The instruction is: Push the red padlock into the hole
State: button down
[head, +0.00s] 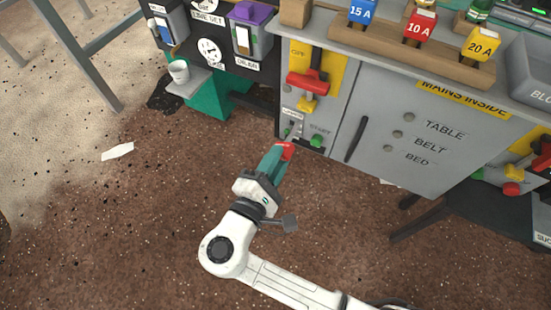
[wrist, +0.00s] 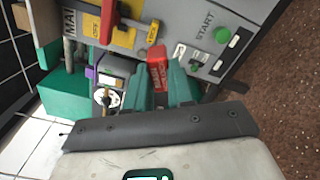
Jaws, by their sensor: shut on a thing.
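The red padlock (head: 285,149) is held at the tip of my gripper (head: 276,157), low in front of the grey cabinet (head: 385,120). In the wrist view the padlock (wrist: 158,76), with pale lettering on it, sits between the two green fingers of my gripper (wrist: 160,88), which is shut on it. The red switch handle (head: 308,82) on its yellow plate (head: 332,72) is above and to the right of the padlock. A yellow tab marked LOCK (wrist: 152,31) shows below the handle in the wrist view. I cannot make out the hole clearly.
A green START button (head: 316,141) and a small switch panel are close to my gripper. A black door handle (head: 356,139) stands out to the right. A teal box with a white cup (head: 179,72) is at the left. The brown floor in front is mostly clear.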

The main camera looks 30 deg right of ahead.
aim_at(295, 128)
jog(key=shift+p+x, duration=0.35)
jog(key=shift+x, duration=2.25)
jog(key=shift+p, duration=0.65)
jog(key=shift+x, duration=2.05)
jog(key=c, duration=0.9)
grip_release()
jog(key=p+v, duration=0.2)
jog(key=v, duration=0.8)
jog(key=shift+s+a, duration=0.25)
jog(key=shift+a, duration=0.05)
jog(key=shift+d, duration=0.1)
